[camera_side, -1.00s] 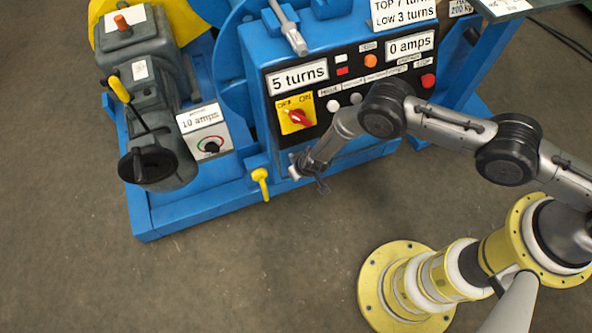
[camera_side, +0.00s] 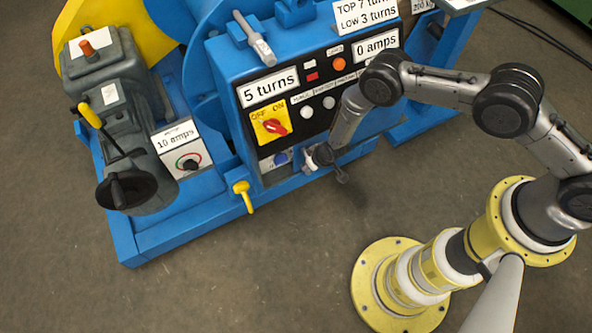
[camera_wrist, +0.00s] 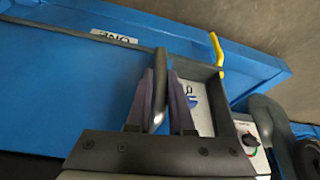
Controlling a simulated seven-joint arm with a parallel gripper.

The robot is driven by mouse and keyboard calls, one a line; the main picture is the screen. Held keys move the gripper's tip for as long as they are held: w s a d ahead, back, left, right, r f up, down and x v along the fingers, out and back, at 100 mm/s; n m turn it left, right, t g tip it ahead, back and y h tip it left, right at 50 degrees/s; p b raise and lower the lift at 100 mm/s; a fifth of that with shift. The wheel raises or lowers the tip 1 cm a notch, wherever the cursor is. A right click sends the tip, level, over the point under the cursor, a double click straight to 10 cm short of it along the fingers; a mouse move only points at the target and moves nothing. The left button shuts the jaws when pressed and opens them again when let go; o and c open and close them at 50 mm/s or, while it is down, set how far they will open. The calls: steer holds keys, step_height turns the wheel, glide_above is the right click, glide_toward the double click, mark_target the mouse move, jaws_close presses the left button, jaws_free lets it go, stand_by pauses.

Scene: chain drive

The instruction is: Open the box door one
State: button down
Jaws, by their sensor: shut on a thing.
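The blue box with the control panel (camera_side: 230,70) stands in the side view. Low on its front, left of my gripper (camera_side: 322,157), a pale recess (camera_side: 270,163) with a blue round part shows. In the wrist view my gripper (camera_wrist: 160,80) has both fingers around a dark upright handle (camera_wrist: 159,85) and is shut on it. A blue surface with an upside-down "ONE" label (camera_wrist: 114,37) lies beyond. Right of the fingers, a pale panel with blue marking (camera_wrist: 195,103) shows within a dark frame. The door appears partly open; its full outline is hidden by my gripper.
A yellow lever (camera_side: 243,192) sticks out at the box's lower left; it also shows in the wrist view (camera_wrist: 217,50). A "10 amps" dial box (camera_side: 180,150) and a grey motor (camera_side: 110,110) stand further left.

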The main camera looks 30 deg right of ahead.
steer(key=d, duration=3.8)
steer(key=c, duration=0.8)
jaws_free()
steer(key=v, duration=1.4)
